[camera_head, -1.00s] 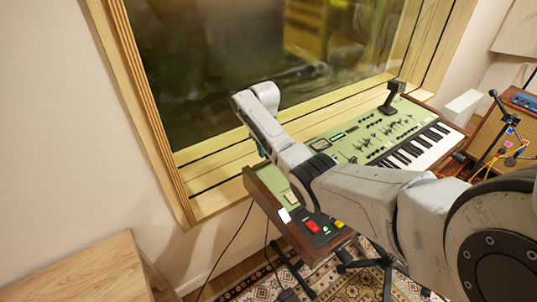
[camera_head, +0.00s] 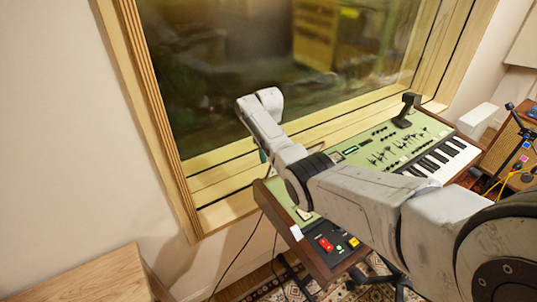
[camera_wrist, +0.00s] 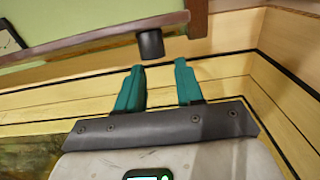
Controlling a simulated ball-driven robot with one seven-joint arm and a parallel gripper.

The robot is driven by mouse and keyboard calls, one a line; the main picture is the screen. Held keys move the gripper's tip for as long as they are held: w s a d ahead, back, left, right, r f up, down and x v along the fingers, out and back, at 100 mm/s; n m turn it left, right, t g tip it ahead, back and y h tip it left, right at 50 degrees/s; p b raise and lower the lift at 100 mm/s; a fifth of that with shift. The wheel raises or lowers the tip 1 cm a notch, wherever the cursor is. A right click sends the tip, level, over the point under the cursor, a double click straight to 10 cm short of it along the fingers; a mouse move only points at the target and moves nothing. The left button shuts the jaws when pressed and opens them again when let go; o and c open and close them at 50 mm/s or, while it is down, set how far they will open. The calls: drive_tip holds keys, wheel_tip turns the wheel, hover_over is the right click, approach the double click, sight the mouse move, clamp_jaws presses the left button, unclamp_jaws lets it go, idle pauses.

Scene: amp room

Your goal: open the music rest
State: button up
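The green keyboard (camera_head: 360,155) with wooden sides stands below the window. No part of it is clearly recognisable as a music rest, and my arm hides much of its left half. A short black cylinder (camera_wrist: 151,44) sticks out from the wooden edge (camera_wrist: 95,44) in the wrist view. My gripper (camera_wrist: 158,72) has two teal fingers, apart and empty. The cylinder sits just beyond the fingertips, in front of the gap between them, and does not look gripped. In the head view, my gripper is mostly hidden behind my wrist, near the keyboard's back left corner.
The window's wooden frame (camera_head: 225,205) runs close behind the keyboard. A black upright piece (camera_head: 405,110) stands at its back right. A wooden bench or box (camera_head: 85,280) is at lower left. An amp (camera_head: 515,140) and microphone stand are at right. A cable hangs at the left.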

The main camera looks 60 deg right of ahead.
drive_tip(key=shift+o, duration=0.8)
drive_tip(key=shift+r, duration=0.1)
wheel_tip(320, 180, up, 11)
idle(0.4)
